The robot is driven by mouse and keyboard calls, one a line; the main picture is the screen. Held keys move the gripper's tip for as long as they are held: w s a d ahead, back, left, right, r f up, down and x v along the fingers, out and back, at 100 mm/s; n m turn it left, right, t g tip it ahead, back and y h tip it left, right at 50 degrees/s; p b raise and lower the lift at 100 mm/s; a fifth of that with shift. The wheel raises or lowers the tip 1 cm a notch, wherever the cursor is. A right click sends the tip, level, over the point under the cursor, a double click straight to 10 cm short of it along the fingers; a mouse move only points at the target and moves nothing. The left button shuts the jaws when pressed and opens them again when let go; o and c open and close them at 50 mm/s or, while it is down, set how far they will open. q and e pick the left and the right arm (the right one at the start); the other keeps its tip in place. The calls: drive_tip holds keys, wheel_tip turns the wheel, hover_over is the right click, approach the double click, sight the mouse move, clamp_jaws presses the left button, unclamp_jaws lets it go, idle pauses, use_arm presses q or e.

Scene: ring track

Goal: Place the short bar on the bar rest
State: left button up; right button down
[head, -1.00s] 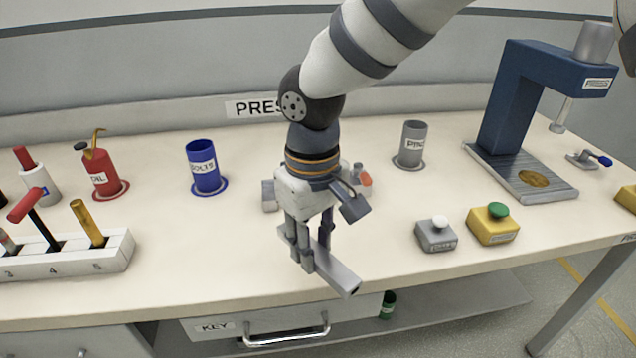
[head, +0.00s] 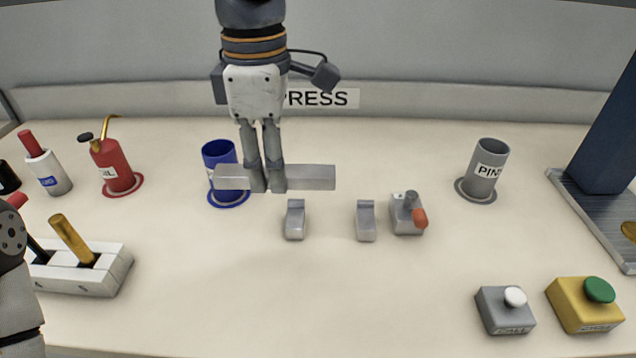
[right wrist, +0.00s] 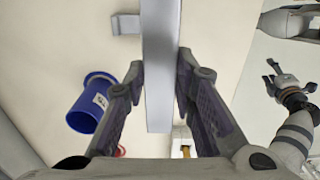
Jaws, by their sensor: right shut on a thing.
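The short bar (head: 308,178) is a grey square-section bar. My right gripper (head: 268,186) is shut on it left of its middle and holds it level, running left to right, above the table. The bar rest is two small grey supports, a left one (head: 295,220) and a right one (head: 366,221). In the head view the bar appears behind and left of them, apart from both. In the right wrist view the bar (right wrist: 160,70) passes between both fingers, beside one support (right wrist: 125,24). My left gripper (right wrist: 273,72) shows there, fingers spread and empty.
A grey block with a red-tipped lever (head: 407,214) stands just right of the rest. The blue cup (head: 219,155) is partly hidden behind the bar. A grey pins cup (head: 484,168) stands farther right. The table front is clear between the tool rack (head: 95,282) and the button boxes (head: 505,311).

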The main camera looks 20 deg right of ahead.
drive_tip(key=d+f, duration=0.3)
drive_tip(key=w+d+f, duration=0.1)
drive_tip(key=d+f, duration=0.1)
drive_tip(key=f, duration=0.2)
drive_tip(key=w+d+f, duration=0.1)
drive_tip(key=d+f, duration=0.2)
drive_tip(key=shift+d+f, duration=0.3)
drive_tip(key=shift+f, duration=0.05)
drive_tip(key=shift+f, duration=0.15)
drive_tip(key=c, duration=1.3)
unclamp_jaws()
wheel_tip(320, 180, up, 12)
drive_tip(key=shift+r, duration=0.15)
